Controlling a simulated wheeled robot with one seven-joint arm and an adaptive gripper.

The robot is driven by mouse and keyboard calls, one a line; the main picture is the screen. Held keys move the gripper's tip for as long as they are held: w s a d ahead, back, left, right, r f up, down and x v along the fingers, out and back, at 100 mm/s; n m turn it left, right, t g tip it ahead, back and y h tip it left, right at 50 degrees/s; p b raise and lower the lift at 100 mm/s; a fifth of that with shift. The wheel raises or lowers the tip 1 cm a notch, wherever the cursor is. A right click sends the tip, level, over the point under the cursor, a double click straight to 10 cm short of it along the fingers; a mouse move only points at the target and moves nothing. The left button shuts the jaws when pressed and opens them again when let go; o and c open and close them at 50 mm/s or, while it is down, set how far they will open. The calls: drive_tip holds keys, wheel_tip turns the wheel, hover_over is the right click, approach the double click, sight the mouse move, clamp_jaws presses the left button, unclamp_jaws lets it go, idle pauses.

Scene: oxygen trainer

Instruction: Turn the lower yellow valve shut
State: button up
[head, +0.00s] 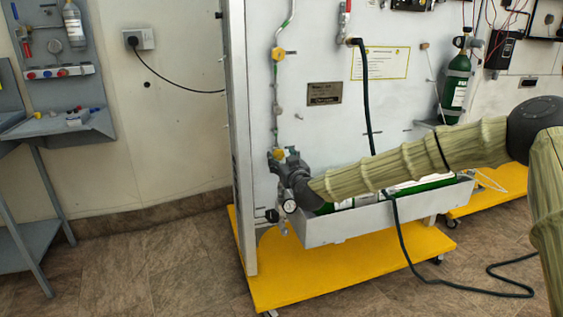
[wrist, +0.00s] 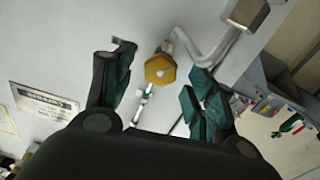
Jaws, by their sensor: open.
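The lower yellow valve (wrist: 160,70) is a hexagonal knob with a pale centre, on a thin line along the grey panel. In the wrist view it lies between the two spread fingers of my gripper (wrist: 158,76), with clear gaps on both sides. No touch shows. In the head view my gripper (head: 284,162) is low at the panel's left side, and a yellow piece (head: 277,154) shows beside its fingers, partly hidden.
A gauge (head: 290,206) hangs just below my gripper. A grey trough (head: 345,224) with green cylinders stands under my arm, on a yellow wheeled base (head: 340,272). A black hose (head: 398,225) runs down to the floor. A grey bench (head: 60,125) stands at the left.

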drive_tip(key=shift+w+a, duration=0.15)
drive_tip(key=shift+w, duration=0.25)
drive_tip(key=c, duration=1)
drive_tip(key=shift+c, duration=0.2)
drive_tip(key=shift+r+m, duration=0.1)
drive_tip(key=shift+m, duration=0.3)
drive_tip(key=m+p, duration=0.2)
drive_tip(key=m, duration=0.2)
drive_tip(key=shift+m+p, duration=0.3)
drive_tip(key=shift+p, duration=0.05)
drive_tip(key=m+p, duration=0.1)
drive_tip(key=m, duration=0.4)
drive_tip(key=shift+m, duration=0.4)
